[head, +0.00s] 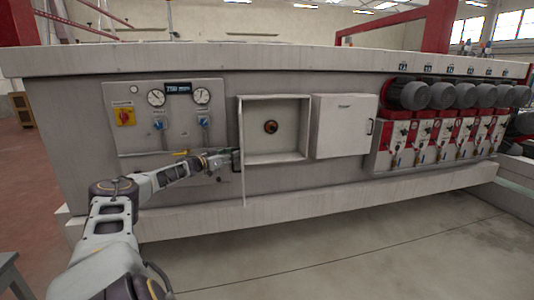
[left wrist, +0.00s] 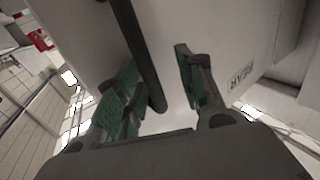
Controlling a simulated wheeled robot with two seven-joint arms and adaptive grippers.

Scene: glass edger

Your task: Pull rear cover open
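The rear cover (head: 241,150) is swung out from the left side of a square recess and shows nearly edge-on in the head view. In the left wrist view its pale panel (left wrist: 235,35) carries the word REAR. Its dark bar handle (left wrist: 137,45) runs between the green-padded fingers of my left gripper (left wrist: 157,62). The fingers are spread; the bar lies close to the left finger, with a gap to the right one. In the head view my left gripper (head: 228,159) is at the cover's left side. My right gripper is not in view.
The open recess (head: 274,156) holds a red-brown round part (head: 270,127). A shut cover (head: 340,128) with a handle is to its right. A control panel (head: 165,95) with gauges and switches is left, above my arm. Several motors (head: 440,95) line the right side. The floor in front is clear.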

